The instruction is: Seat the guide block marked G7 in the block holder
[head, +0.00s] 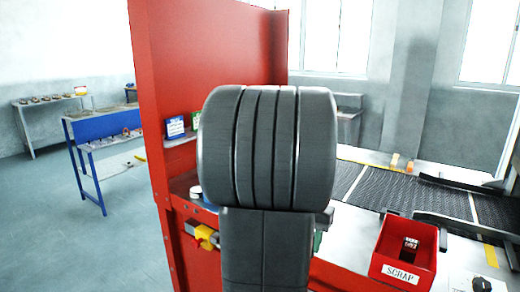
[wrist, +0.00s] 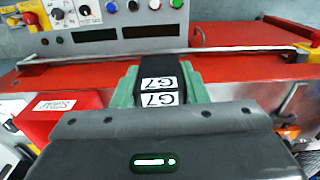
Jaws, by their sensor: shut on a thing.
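The guide block (wrist: 159,84) is dark, with two white G7 labels that read upside down in the wrist view. My gripper (wrist: 160,74) is shut on it, with a green jaw on each side of the block. The block appears held over or in front of a red surface; I cannot tell whether its underside touches anything. In the head view my own arm fills the middle and hides the gripper and block. I cannot make out the block holder in either view.
A red SCRAP bin (head: 404,252) with a dark item inside stands at the right, beside a mesh belt (head: 375,190). A tall red panel (head: 205,70) rises behind my arm. A control panel (wrist: 150,18) with buttons spans the wrist view's top. A blue-edged table (head: 105,125) stands left.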

